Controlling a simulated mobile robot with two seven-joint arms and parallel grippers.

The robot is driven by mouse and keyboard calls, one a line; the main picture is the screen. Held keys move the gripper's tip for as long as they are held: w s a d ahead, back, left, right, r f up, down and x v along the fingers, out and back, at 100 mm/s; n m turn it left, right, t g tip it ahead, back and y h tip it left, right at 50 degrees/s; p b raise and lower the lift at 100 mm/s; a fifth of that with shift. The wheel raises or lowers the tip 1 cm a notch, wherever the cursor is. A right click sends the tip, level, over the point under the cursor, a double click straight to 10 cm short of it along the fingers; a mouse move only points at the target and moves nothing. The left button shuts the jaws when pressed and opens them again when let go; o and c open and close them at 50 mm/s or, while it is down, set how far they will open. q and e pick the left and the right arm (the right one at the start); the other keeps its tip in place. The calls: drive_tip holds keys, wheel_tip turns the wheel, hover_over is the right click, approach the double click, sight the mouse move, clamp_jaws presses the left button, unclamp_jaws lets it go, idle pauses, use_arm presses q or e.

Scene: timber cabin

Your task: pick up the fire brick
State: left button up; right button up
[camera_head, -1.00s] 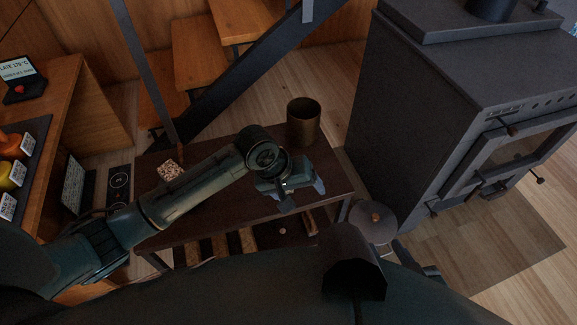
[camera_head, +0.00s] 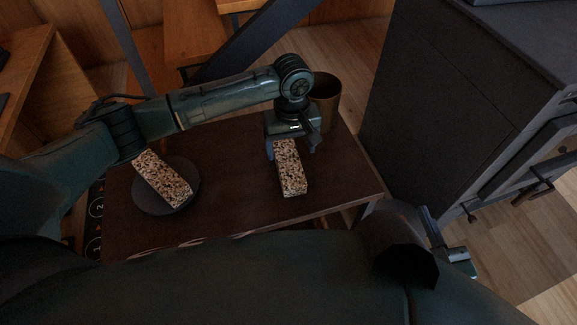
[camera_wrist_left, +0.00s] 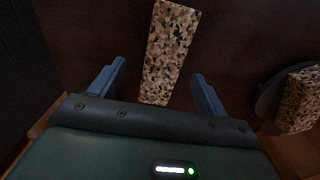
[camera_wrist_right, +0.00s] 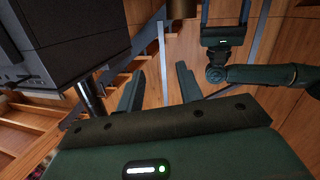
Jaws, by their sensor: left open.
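A long speckled brick (camera_head: 291,168) lies on the dark bench, its far end under my left gripper (camera_head: 292,147). In the left wrist view this brick (camera_wrist_left: 167,50) runs between the two spread fingers of the left gripper (camera_wrist_left: 158,68), with gaps on both sides. A second, similar speckled brick (camera_head: 163,180) lies on a dark round plate (camera_head: 192,175) at the left of the bench; it also shows in the left wrist view (camera_wrist_left: 300,103). I cannot tell which one is the fire brick. My right gripper (camera_wrist_right: 158,72) is open and empty.
A brass-coloured pot (camera_head: 328,100) stands behind my left gripper, close to it. A dark stove (camera_head: 440,100) stands to the right of the bench (camera_head: 235,195). The bench is clear between the two bricks. Stairs rise behind it.

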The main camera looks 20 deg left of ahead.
sight(288, 158)
use_arm(q)
drive_tip(key=shift+f, duration=0.75)
drive_tip(key=f+b, duration=0.1)
drive_tip(key=f, duration=0.1)
drive_tip(key=a+f+b, duration=0.1)
drive_tip(key=f+b, duration=0.1)
drive_tip(key=shift+w+f, duration=0.15)
drive_tip(key=shift+f, duration=0.35)
use_arm(e)
drive_tip(key=shift+s+a+r+n+t+y, duration=0.1)
drive_tip(key=shift+s+a+n+t+y, duration=0.05)
drive_tip(key=shift+a+n+t+y, duration=0.75)
drive_tip(key=shift+d, duration=0.2)
use_arm(q)
drive_tip(key=shift+r, duration=0.1)
drive_tip(key=c, duration=1.5)
